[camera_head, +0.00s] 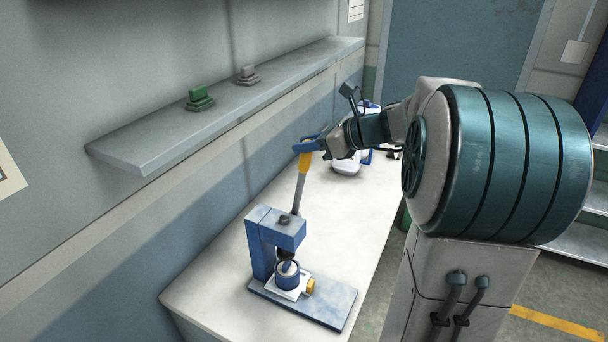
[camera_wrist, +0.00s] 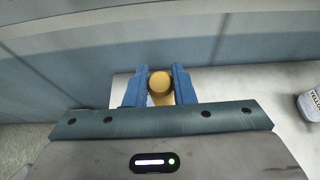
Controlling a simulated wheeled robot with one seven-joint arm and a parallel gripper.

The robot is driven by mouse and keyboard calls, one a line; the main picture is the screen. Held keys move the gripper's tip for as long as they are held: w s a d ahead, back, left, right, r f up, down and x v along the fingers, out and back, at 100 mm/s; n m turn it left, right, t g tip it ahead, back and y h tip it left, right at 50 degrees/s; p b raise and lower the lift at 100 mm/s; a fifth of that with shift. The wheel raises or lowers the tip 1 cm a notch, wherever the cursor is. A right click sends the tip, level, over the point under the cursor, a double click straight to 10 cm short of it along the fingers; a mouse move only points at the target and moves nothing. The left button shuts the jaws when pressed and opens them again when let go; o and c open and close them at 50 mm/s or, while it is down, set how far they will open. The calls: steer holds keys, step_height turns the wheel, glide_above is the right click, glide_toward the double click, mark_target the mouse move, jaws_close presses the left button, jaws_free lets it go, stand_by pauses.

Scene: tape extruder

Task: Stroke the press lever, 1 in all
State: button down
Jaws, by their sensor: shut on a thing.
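The blue press (camera_head: 262,240) stands on the white workbench, with its blue base plate (camera_head: 305,302) toward the bench's front edge. A blue cup-like part (camera_head: 288,275) sits on a white plate under the press head, with a yellow knob (camera_head: 310,287) beside it. The press lever (camera_head: 300,188) rises from the top of the press, nearly upright, with a yellow grip at its upper end. My gripper (camera_head: 312,144) is shut on that grip. In the wrist view, the round yellow lever end (camera_wrist: 160,83) sits between the two blue fingers of my gripper (camera_wrist: 159,86).
A grey wall shelf (camera_head: 150,150) above the bench holds a green block (camera_head: 199,98) and a grey block (camera_head: 247,75). A white and blue item (camera_head: 347,164) stands behind my gripper. A labelled container (camera_wrist: 309,105) is at the right of the wrist view. The workbench (camera_head: 225,285) is bare left of the press.

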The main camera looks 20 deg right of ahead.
steer(key=shift+s, duration=0.1)
steer(key=s+d+f, duration=0.2)
steer(key=s+d, duration=0.2)
steer(key=d, duration=0.1)
steer(key=shift+s+f+b, duration=0.25)
steer(key=shift+s+b, duration=0.15)
stand_by(0.3)
steer(key=s+d+f+b, duration=0.2)
steer(key=s+d+f, duration=0.2)
steer(key=shift+f, duration=0.2)
stand_by(0.5)
steer(key=shift+s, duration=0.1)
steer(key=s+d+f+b, duration=0.3)
steer(key=f, duration=0.3)
stand_by(0.6)
